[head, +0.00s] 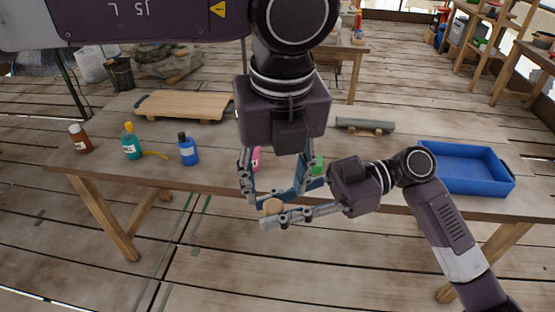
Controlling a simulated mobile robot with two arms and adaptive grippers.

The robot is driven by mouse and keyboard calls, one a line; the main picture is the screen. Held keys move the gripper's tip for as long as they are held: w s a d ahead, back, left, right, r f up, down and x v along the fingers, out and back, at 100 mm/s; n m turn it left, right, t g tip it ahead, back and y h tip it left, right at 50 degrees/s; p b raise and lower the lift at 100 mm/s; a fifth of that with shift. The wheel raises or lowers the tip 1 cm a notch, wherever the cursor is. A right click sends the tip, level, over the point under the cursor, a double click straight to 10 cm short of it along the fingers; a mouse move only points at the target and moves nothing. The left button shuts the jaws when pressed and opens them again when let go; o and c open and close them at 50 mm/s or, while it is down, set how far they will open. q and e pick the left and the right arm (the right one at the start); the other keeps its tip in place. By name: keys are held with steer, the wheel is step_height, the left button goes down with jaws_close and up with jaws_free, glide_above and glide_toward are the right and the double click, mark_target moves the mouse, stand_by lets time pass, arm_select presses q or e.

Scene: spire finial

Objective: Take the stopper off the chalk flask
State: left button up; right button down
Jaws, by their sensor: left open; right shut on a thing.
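My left gripper (277,196) hangs over the table's front edge with its fingers spread apart. My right gripper (270,214) reaches in from the right, just below the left fingertips, and is shut on a small round tan piece (272,206). I cannot tell whether this piece is the stopper or part of a flask. No chalk-coloured flask can be made out; the two grippers cover this area. A pink item (256,158) and a green item (318,165) show partly behind the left gripper's fingers.
On the wooden table, a brown bottle (79,139), a teal bottle (131,143) and a blue bottle (187,150) stand at left. A wooden board (185,105) lies behind them. A grey cylinder (365,124) lies at back; a blue tray (465,165) sits right.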

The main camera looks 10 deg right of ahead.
mark_target(276, 205)
arm_select(q)
steer(key=shift+w+f, duration=0.2)
steer(key=shift+f, duration=1.15)
steer(key=shift+w+f, duration=0.2)
steer(key=shift+f, duration=1.1)
steer(key=shift+c, duration=0.6)
steer(key=c, duration=1)
steer(key=shift+c, duration=0.4)
arm_select(e)
steer(key=c, duration=1.6)
jaws_free()
